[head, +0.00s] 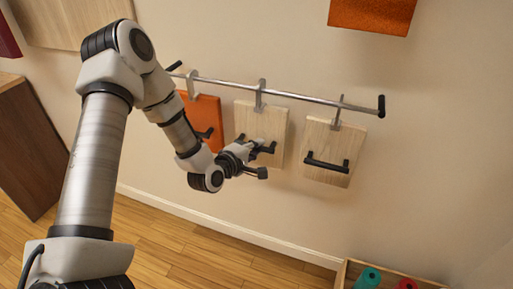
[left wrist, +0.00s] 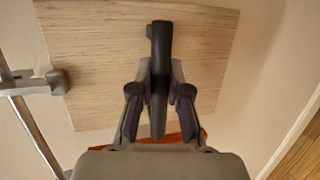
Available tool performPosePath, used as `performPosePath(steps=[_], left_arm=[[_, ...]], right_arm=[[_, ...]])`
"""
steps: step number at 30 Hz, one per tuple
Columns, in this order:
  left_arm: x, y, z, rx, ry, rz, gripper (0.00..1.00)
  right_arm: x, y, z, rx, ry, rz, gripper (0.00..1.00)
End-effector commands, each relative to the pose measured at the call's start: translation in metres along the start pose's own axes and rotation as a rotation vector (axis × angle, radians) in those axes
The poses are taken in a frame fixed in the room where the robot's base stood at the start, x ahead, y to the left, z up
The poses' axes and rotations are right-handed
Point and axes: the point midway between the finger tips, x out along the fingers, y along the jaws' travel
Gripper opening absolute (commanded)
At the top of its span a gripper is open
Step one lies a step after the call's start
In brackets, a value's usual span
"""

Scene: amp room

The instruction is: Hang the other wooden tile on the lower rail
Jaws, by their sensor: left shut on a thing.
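A pale wooden tile (head: 276,122) with a black handle is at the middle of the metal rail (head: 310,99) in the head view. Its grey hook (head: 260,92) meets the rail, though I cannot tell whether the rail bears its weight. My left gripper (head: 258,158) is shut on this tile's handle. The left wrist view shows the fingers (left wrist: 160,85) on either side of the black handle (left wrist: 161,45), with the hook (left wrist: 45,83) at the left by the rail. Another wooden tile (head: 328,147) hangs to the right. My right gripper is out of view.
An orange tile (head: 207,112) hangs left of the middle tile, partly behind my left arm. Another orange panel (head: 372,14) is higher on the wall. A wooden box (head: 350,272) with coloured rolls stands below right. A brown cabinet (head: 30,150) is at the left.

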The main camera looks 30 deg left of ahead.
Motion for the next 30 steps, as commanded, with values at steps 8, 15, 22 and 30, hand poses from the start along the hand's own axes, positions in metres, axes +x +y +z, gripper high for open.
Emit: performPosePath(steps=[8, 15, 22, 30], left_arm=[[0.0, 0.001, 0.0, 0.001, 0.0, 0.003, 0.27], [0.0, 0.001, 0.0, 0.001, 0.0, 0.002, 0.46], [-0.011, 0.0, -0.001, -0.004, 0.001, -0.001, 0.46], [-0.061, 0.0, -0.001, -0.007, 0.003, 0.002, 0.46]], right_arm=[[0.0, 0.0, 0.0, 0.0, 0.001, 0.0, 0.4], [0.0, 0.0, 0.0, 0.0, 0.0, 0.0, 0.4], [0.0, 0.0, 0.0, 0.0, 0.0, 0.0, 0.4], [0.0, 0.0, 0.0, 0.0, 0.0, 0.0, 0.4]])
